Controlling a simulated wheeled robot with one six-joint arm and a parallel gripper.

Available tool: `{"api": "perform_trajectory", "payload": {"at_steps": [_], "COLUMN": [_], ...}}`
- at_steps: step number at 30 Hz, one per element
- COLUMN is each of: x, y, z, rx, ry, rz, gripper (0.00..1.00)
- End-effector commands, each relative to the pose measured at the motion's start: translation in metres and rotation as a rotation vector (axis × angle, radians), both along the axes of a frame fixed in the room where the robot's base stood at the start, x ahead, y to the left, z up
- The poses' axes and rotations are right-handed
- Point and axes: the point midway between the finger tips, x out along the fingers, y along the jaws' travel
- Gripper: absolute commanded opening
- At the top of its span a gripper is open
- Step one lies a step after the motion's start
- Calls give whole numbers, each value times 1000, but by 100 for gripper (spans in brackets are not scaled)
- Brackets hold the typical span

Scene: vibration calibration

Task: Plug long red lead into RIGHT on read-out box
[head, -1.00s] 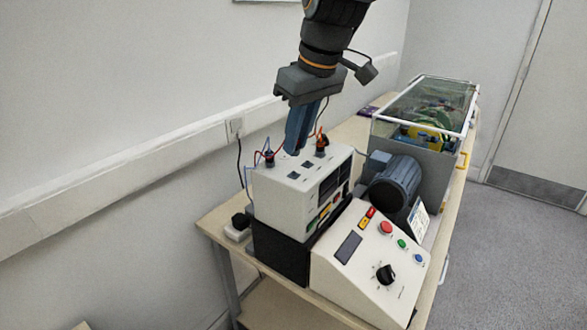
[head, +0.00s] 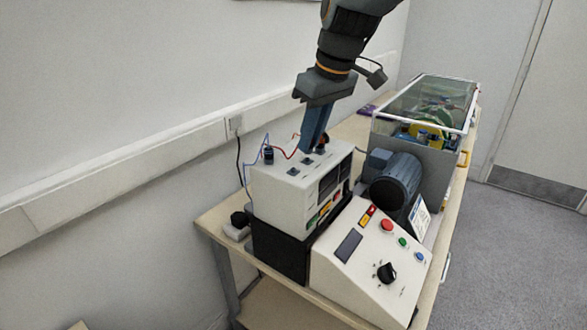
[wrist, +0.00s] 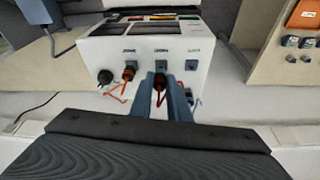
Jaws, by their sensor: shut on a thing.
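The read-out box (head: 283,205) is a white box on a black base, with dark sockets on its top. In the wrist view its top (wrist: 90,52) shows a row of small labels, too blurred to read. My gripper (wrist: 160,88) is shut on a dark plug (wrist: 159,82) with a red lead. The plug is over the box top, close to the middle socket (wrist: 161,65); I cannot tell whether it touches. My gripper also shows in the head view (head: 309,150), where its fingers hide the plug. The right-hand socket (wrist: 191,65) looks empty.
An orange-red plug (wrist: 129,72) stands left of my fingers, beside a dark round piece (wrist: 105,77). A motor (head: 396,183) and sloped control panel (head: 375,255) are close by.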

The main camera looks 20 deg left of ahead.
Motion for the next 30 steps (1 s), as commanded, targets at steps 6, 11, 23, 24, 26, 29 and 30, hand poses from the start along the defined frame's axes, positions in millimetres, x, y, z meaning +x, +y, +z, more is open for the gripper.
{"api": "perform_trajectory", "payload": {"at_steps": [6, 11, 23, 24, 26, 29, 30], "x": [0, 0, -1, -1, -1, -1, -1], "y": [0, 0, 0, 0, 0, 0, 0], "z": [-2, -2, -9, -9, -9, -9, -9], "rx": [0, 0, 0, 0, 0, 0, 0], "ry": [0, 0, 0, -1, -1, -1, -1], "rz": [0, 0, -26, -27, -28, -28, -28], "gripper": [0, 0, 0, 0, 0, 0, 0]}}
